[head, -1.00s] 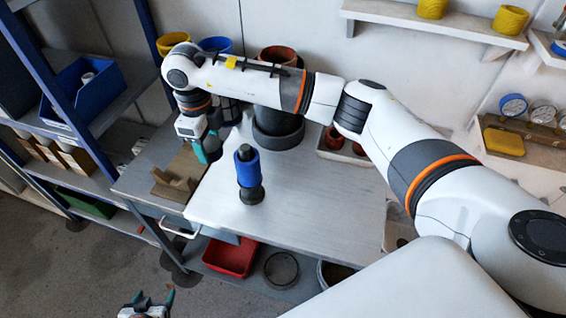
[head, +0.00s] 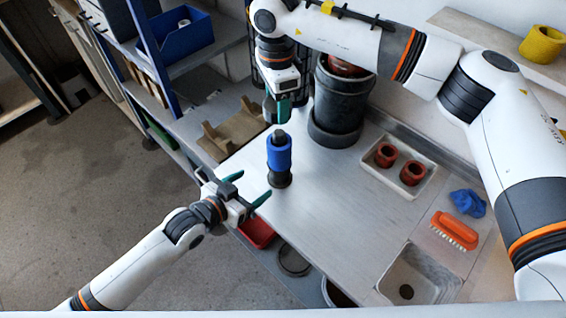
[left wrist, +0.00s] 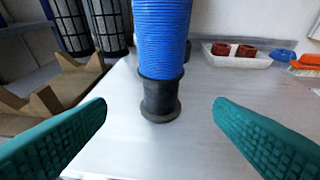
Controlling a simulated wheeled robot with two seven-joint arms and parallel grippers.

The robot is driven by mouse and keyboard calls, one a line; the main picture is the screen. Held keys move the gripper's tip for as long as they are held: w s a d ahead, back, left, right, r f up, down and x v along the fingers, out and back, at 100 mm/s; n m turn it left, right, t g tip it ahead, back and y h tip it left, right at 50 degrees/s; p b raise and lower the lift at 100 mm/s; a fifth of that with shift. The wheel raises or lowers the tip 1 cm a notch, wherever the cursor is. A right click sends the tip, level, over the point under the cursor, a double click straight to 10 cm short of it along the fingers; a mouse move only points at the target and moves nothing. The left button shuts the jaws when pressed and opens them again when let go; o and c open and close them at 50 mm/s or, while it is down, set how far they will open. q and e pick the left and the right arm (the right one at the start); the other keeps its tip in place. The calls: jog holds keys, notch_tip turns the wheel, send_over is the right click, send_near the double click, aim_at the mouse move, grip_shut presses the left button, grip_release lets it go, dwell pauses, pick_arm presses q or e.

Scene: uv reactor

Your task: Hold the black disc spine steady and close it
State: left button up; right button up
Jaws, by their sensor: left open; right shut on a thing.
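The black disc spine (head: 280,180) stands upright on the grey bench, with a stack of blue ribbed discs (head: 279,153) around it and a dark top end sticking out. In the left wrist view its black flared foot (left wrist: 160,98) shows between my fingers, and its top is cut off. My left gripper (head: 252,187) is open and empty, low in front of the spine and apart from it. My right gripper (head: 283,110) points down just above and behind the spine's top. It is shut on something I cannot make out.
A dark cylindrical vessel (head: 338,100) stands behind the spine. A brown notched cradle (head: 228,130) is at left. A white tray (head: 383,185) with two red rings, an orange brush (head: 455,230), a blue cloth (head: 467,203) and a sink (head: 420,274) lie right. Bench space right of the spine is clear.

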aim_at(273, 173)
pick_arm(q)
jog(key=x, duration=1.2)
jog(key=shift+f, duration=0.1)
pick_arm(e)
jog(key=shift+d, duration=0.1)
pick_arm(q)
jog(key=shift+c, duration=0.2)
jog(key=c, duration=1.4)
pick_arm(e)
jog(key=shift+f, duration=2.5)
jog(key=shift+f, duration=0.85)
jog(key=shift+f, duration=0.55)
